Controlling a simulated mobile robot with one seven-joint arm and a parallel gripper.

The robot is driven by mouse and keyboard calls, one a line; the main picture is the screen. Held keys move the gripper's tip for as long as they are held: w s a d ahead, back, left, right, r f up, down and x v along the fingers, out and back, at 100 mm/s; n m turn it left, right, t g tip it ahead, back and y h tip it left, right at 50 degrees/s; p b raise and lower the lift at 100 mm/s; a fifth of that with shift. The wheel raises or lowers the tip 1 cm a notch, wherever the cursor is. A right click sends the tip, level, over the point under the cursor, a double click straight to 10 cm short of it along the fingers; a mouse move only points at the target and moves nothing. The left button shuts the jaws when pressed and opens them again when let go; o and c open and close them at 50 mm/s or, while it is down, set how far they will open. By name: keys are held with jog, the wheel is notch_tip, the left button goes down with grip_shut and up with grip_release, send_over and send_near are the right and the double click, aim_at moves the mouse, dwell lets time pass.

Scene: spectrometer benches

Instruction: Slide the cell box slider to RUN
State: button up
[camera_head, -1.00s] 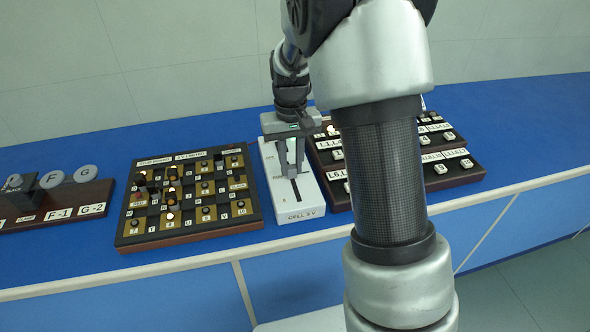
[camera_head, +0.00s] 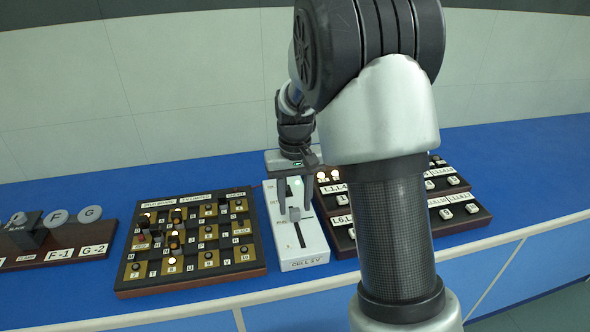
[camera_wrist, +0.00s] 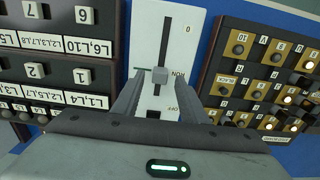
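The cell box (camera_head: 311,255) is a long white box labelled CELL 3 V, with a dark slot along its top. Its grey slider knob (camera_head: 294,214) stands partway along the slot. In the wrist view, the knob (camera_wrist: 159,76) is beside the upside-down label that seems to read RUN (camera_wrist: 178,75). The OFF label (camera_wrist: 174,108) is closer to my gripper. My gripper (camera_head: 295,209) is open, pointing down over the box. Its two fingers stand either side of the knob, with a visible gap on each side. Finger depth against the knob is hard to tell.
A plug board (camera_head: 192,262) with several knobs stands left of the box. A dark stepped switch panel (camera_head: 462,222) stands close on its right, partly hidden by my arm. A wooden stand with discs (camera_head: 70,245) is at far left. Blue bench (camera_head: 530,170) is bare at the right.

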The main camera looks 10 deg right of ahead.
aim_at(295, 210)
notch_tip(295, 210, up, 16)
jog(key=p, duration=0.2)
jog(key=shift+f, duration=0.2)
jog(key=shift+r, duration=0.1)
jog(key=s+r+t+p, duration=0.2)
jog(key=s+r+p, duration=0.3)
jog(key=s, duration=0.7)
jog(key=s+r+t+p, duration=0.3)
jog(key=s+r, duration=0.5)
jog(key=s, duration=0.4)
jog(key=shift+t+p, duration=0.3)
jog(key=shift+p, duration=0.6)
jog(key=shift+r, duration=0.1)
